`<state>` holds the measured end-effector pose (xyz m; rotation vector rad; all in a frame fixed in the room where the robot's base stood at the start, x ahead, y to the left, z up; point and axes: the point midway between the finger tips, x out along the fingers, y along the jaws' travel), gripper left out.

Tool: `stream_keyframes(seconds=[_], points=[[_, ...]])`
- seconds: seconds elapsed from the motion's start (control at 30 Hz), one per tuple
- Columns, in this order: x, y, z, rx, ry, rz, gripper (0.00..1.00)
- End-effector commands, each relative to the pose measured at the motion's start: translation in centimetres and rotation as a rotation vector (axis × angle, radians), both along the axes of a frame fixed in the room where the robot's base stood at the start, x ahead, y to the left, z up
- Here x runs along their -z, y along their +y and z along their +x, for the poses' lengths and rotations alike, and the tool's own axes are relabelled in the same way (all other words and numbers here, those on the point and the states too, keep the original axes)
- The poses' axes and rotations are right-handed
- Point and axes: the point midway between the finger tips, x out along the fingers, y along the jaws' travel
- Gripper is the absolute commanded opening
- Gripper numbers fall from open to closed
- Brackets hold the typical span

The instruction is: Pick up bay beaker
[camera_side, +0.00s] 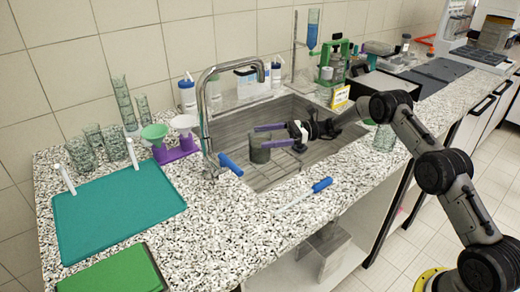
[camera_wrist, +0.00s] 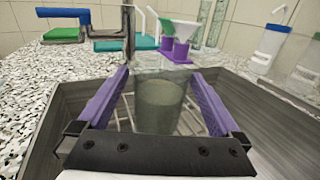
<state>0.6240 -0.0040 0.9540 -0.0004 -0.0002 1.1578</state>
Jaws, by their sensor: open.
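The bay beaker (camera_side: 259,151) is a clear beaker holding dark greenish-grey contents. It stands upright in the sink on a wire rack. In the wrist view the beaker (camera_wrist: 160,105) is centred between the two purple fingers. My gripper (camera_side: 262,136) reaches in level from the right, with its fingers on either side of the beaker. In the wrist view my gripper (camera_wrist: 163,77) is open, and a gap shows on the right; on the left the beaker's edge lies close to the finger. Contact is hard to tell.
The sink (camera_side: 325,150) walls surround the gripper. A tall faucet (camera_side: 204,110) stands just left of the beaker. A purple funnel stand (camera_side: 175,151) and a teal mat (camera_side: 115,212) lie further left. A blue-handled brush (camera_side: 321,185) lies on the front counter edge. Bottles (camera_side: 187,95) stand behind the sink.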

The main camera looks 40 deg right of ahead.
Motion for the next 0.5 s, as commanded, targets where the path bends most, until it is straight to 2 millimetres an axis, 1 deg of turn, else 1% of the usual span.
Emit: stream_keyframes(seconds=[0.17,0.4,0.5], points=[[0.1,1.2,0.6,-0.001,0.001,0.001,1.0],[0.3,4.2,2.0,-0.002,0.001,0.0,1.0],[0.3,4.7,2.2,0.0,0.002,0.0,1.0]])
